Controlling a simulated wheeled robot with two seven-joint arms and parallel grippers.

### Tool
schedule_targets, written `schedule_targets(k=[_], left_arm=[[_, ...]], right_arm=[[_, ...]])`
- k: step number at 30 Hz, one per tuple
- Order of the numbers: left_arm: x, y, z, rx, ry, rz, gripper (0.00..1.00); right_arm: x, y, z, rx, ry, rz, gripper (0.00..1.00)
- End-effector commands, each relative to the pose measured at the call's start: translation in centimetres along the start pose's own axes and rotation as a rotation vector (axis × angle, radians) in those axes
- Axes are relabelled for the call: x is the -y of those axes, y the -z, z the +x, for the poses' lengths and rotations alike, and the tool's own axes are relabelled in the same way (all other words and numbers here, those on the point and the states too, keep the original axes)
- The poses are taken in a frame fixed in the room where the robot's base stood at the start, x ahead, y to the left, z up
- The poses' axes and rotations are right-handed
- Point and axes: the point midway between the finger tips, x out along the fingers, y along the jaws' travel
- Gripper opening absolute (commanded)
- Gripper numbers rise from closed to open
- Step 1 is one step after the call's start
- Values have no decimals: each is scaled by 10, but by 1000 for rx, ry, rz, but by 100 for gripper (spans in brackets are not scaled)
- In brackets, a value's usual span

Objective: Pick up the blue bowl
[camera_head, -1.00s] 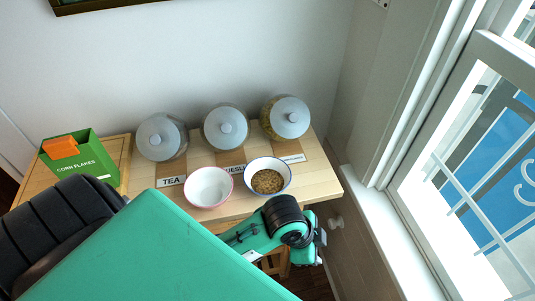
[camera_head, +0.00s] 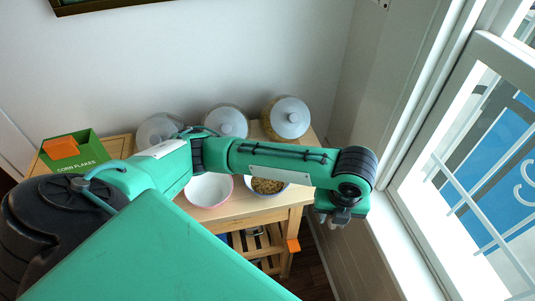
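The blue-rimmed bowl (camera_head: 268,195) holds brown cereal and sits near the table's front edge. My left forearm crosses above it in the head view and hides its upper part. A white bowl with a pink rim (camera_head: 209,190) stands to its left, also partly hidden by my arm. My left gripper (camera_head: 338,215) is at the end of that arm, to the right of the blue-rimmed bowl and beyond the table's right edge. It points down and is apart from the bowl. Its fingers are small and dark, so its opening is unclear. My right gripper is not in view.
Lidded jars (camera_head: 291,117) stand along the back of the wooden table (camera_head: 240,212). A green corn flakes box (camera_head: 75,152) with an orange item (camera_head: 60,148) stands at left. A window (camera_head: 480,170) and wall close the right side.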

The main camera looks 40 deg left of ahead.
Motion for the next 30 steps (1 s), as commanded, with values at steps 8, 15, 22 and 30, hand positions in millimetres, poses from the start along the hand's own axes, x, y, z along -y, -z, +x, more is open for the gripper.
schedule_targets(k=[8, 15, 22, 30], left_arm=[[-39, -61, -28, 48, -240, 268, 36], [-66, -94, -50, 29, -373, 381, 36], [-78, -101, -43, 14, -400, 403, 36], [-97, -105, 5, 15, -401, 402, 36]], right_arm=[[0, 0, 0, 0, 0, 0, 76], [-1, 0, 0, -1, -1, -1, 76], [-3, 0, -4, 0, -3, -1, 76], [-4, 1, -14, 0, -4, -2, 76]])
